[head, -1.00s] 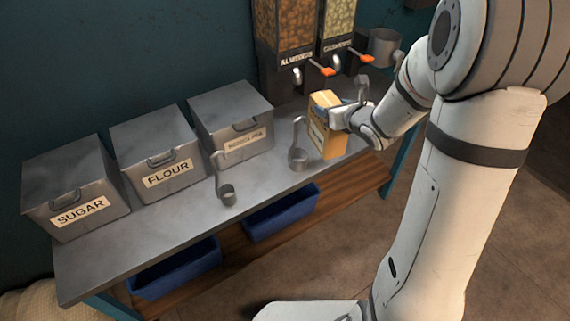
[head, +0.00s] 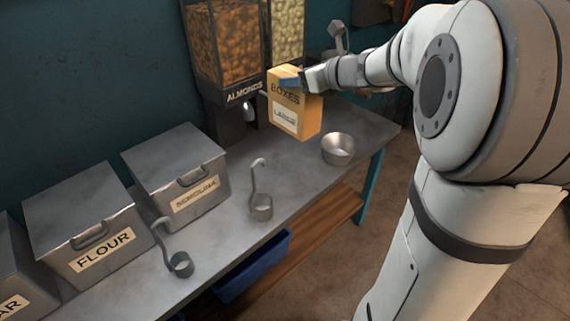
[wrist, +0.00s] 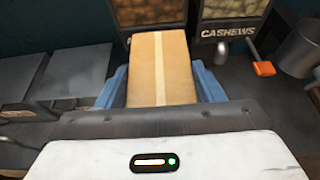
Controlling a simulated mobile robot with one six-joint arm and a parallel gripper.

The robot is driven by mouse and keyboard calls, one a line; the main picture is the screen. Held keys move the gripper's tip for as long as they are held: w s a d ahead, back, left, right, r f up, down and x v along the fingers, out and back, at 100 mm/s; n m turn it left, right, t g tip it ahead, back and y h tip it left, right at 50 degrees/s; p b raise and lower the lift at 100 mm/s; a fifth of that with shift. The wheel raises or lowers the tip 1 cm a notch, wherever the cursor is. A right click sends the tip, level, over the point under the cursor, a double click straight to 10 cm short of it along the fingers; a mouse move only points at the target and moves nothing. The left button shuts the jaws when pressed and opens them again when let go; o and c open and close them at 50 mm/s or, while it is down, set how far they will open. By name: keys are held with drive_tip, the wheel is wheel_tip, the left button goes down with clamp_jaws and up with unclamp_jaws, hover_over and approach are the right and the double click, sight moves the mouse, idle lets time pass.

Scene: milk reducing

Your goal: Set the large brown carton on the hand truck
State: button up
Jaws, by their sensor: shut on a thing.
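The large brown carton (head: 296,105), printed BOXES and LARGE, is held upright above the metal table near its back right part. My gripper (head: 289,83) is shut on the carton near its top. In the wrist view the carton (wrist: 160,62) shows its taped face between my two blue fingertips. The hand truck is not in view in any frame.
The almond dispenser (head: 228,45) stands close behind and left of the carton. A metal cup (head: 338,149) stands right of it on the table (head: 232,208). Ladles and the SEMOLINA bin (head: 178,170) and FLOUR bin (head: 88,220) stand to the left.

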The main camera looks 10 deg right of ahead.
wheel_tip(320, 180, down, 22)
drive_tip(key=b, duration=0.3)
drive_tip(key=shift+a+f+b, duration=0.2)
drive_tip(key=shift+a+b, duration=0.1)
drive_tip(key=shift+b, duration=0.05)
drive_tip(key=shift+f, duration=0.15)
drive_tip(key=o, duration=1.7)
